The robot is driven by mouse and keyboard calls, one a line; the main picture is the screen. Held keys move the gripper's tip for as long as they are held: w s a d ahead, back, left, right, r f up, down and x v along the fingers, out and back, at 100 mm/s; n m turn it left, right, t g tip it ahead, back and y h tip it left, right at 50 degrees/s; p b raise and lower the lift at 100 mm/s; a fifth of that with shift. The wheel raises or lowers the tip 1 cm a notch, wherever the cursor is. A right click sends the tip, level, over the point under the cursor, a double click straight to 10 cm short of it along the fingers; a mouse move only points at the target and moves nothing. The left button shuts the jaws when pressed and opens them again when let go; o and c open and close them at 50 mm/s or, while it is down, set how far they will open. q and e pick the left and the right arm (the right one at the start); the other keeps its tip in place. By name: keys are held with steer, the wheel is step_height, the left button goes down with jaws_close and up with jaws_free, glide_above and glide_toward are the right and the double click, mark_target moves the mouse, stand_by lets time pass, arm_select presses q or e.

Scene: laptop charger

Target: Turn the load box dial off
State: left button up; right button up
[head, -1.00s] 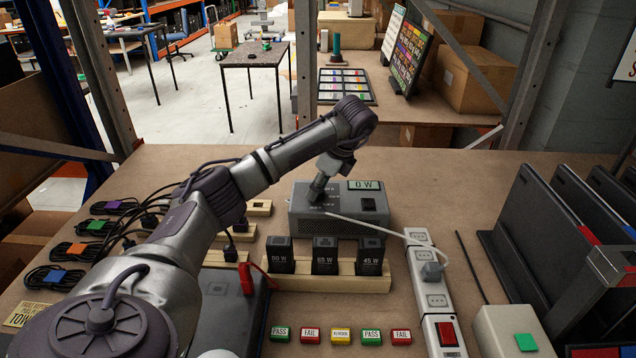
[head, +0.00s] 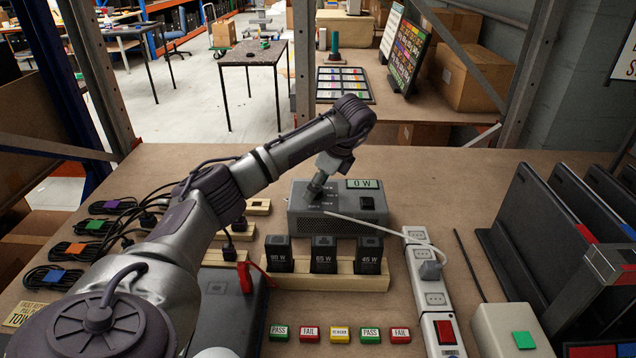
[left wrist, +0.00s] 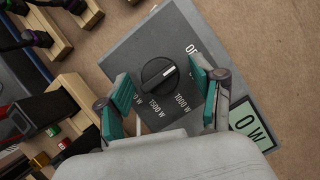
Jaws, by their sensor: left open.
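The grey load box (head: 345,226) stands at the middle of the bench. Its display (head: 364,184) reads 0 W. In the left wrist view, the black round dial (left wrist: 160,80) sits on the box's top face, its white mark pointing to the upper right of the picture. An OFF label (left wrist: 191,49) is partly covered by a finger; 1000 W and 1500 W labels show below the dial. My left gripper (left wrist: 162,88) is open, with one teal-padded finger on each side of the dial. A gap shows between the dial and each finger. In the head view my arm hides the dial.
A wooden rack (head: 325,280) with several chargers stands in front of the box. A white cable (head: 375,227) runs from the box's front to the power strip (head: 432,290). Coiled cables (head: 72,249) lie at left, laptops (head: 545,225) stand at right. Bench behind the box is clear.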

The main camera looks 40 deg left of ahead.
arm_select(q)
steer(key=v, duration=1.2)
stand_by(0.5)
